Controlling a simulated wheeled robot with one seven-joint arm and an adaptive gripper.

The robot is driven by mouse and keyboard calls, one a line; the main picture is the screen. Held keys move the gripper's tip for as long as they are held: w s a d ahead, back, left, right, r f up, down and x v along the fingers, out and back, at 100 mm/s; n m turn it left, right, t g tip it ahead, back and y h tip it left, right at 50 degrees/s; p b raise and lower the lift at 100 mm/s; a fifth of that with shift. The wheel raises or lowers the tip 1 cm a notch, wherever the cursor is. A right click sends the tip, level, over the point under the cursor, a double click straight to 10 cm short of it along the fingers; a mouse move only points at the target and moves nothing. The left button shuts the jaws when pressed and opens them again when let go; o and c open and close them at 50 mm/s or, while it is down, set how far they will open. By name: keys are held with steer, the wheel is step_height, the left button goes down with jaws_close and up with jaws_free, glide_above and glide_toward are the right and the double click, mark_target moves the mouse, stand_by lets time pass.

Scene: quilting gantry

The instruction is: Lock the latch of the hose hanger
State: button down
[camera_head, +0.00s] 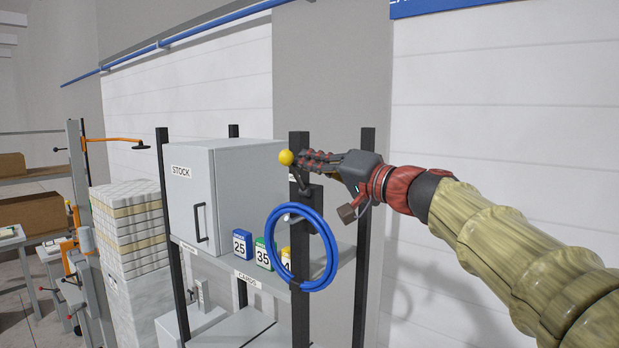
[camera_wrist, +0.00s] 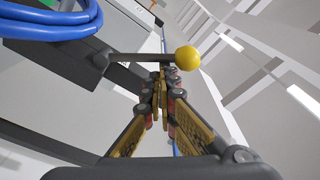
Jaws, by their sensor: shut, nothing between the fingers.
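The latch of the hose hanger is a dark lever with a yellow ball knob (camera_head: 286,157), raised above the dark hanger block (camera_head: 312,194) on the shelf's front post. In the wrist view the lever (camera_wrist: 132,57) runs across to the yellow knob (camera_wrist: 188,58). A coiled blue hose (camera_head: 331,262) hangs below the block; part of it shows in the wrist view (camera_wrist: 60,27). My gripper (camera_head: 306,160) is shut and empty. Its fingertips (camera_wrist: 161,75) are right beside the lever, close to the knob; I cannot tell whether they touch.
A grey STOCK cabinet (camera_head: 232,190) stands on the shelf left of the post. Numbered card boxes (camera_head: 263,253) sit behind the hose. Another dark post (camera_head: 364,230) rises at the right, below my wrist. The wall area farther right is clear.

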mark_target(298, 176)
steer(key=n+b, duration=0.2)
steer(key=b, duration=0.3)
steer(key=s+a+f+n+b, duration=0.1)
steer(key=n+b, duration=0.1)
steer(key=b, duration=0.2)
steer(key=s+a+f+n+y+b, duration=0.1)
steer(key=n+b, duration=0.1)
steer(key=b, duration=0.3)
steer(key=shift+s+f+b, duration=0.15)
steer(key=shift+f+b, duration=0.1)
steer(key=shift+b, duration=0.1)
steer(key=n+b, duration=0.2)
steer(key=b, duration=0.1)
steer(key=s+f+n+b, duration=0.1)
steer(key=b, duration=0.2)
steer(key=a+f+n+g+b, duration=0.1)
steer(key=n+b, duration=0.1)
steer(key=b, duration=0.1)
steer(key=shift+s+n+y, duration=0.2)
steer(key=shift+n+y, duration=0.1)
steer(key=shift+y, duration=0.1)
steer(key=shift+s+r, duration=0.1)
steer(key=shift+r, duration=0.05)
